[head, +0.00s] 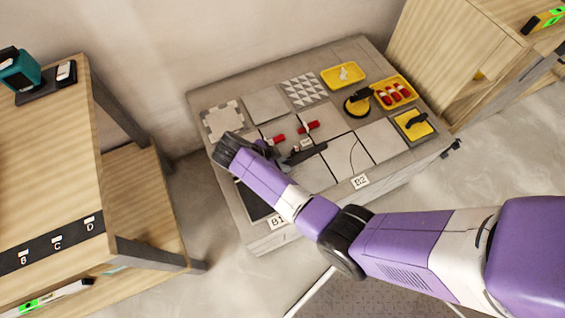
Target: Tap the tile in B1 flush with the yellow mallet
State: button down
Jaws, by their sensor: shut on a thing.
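The B1 label (277,222) is on the front edge of the grey work board (240,226). A dark area (254,203) lies just behind it, partly covered by my arm; I cannot tell the tile's height there. My gripper (272,151) is over the left-middle of the board, pointing right. It is shut on a dark, long-handled thing (305,155), whose far end is hard to make out. No yellow mallet head shows clearly.
Red-handled pieces (308,127) lie on the middle tiles. The B2 label (360,181) is near a tile with a curved line. Wooden benches (60,190) flank the board.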

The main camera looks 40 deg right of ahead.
jog(key=shift+r+p, duration=2.25)
jog(key=shift+r, duration=0.55)
jog(key=shift+f, duration=0.1)
